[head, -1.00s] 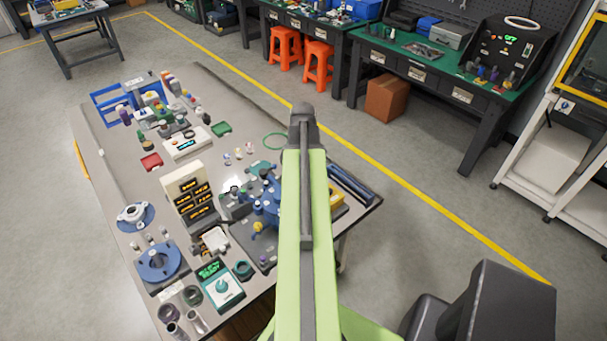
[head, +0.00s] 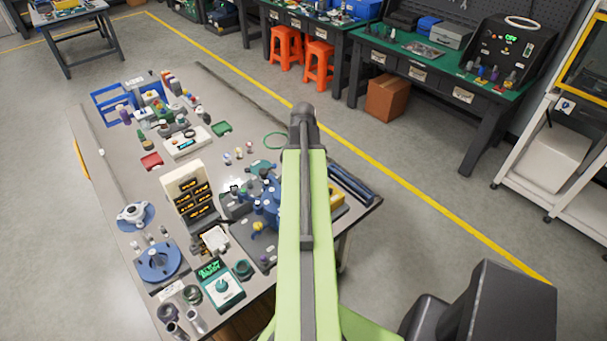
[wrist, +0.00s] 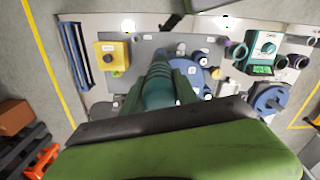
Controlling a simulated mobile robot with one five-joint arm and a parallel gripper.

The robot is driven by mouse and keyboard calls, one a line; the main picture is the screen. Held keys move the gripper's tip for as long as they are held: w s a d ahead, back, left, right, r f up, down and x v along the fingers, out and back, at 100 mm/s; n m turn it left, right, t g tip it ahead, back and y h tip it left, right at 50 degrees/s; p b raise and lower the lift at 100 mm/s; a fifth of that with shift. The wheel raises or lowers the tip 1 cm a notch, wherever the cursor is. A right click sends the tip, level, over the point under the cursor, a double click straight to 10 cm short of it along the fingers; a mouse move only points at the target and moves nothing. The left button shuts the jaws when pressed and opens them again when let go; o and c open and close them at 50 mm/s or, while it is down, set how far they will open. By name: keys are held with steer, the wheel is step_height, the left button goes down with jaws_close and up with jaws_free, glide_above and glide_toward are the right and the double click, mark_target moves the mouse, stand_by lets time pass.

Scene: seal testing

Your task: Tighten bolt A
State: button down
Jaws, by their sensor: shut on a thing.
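My gripper (wrist: 162,88) is shut on a teal, roughly cylindrical tool (wrist: 158,92), seen in the wrist view. The tool reaches over the left side of a round blue flange fixture (wrist: 204,75) on a grey plate. The same blue fixture (head: 268,208) shows in the head view, just left of my green arm. My arm hides the gripper there. Small labelled bolt positions sit around the fixture. I cannot tell which one is bolt A, or whether the tool's tip touches a bolt.
A yellow box (wrist: 112,58) and dark bars (wrist: 76,55) lie left of the fixture in the wrist view. A teal gauge (wrist: 263,48) and another blue flange (wrist: 268,98) lie right. A beige display stand (head: 188,195) rises from the crowded table (head: 90,150).

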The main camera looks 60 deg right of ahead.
steer(key=shift+f+b, duration=0.95)
steer(key=shift+f, duration=0.05)
stand_by(1.3)
steer(key=shift+r, duration=0.1)
step_height(320, 180, up, 5)
steer(key=p, duration=0.5)
stand_by(0.4)
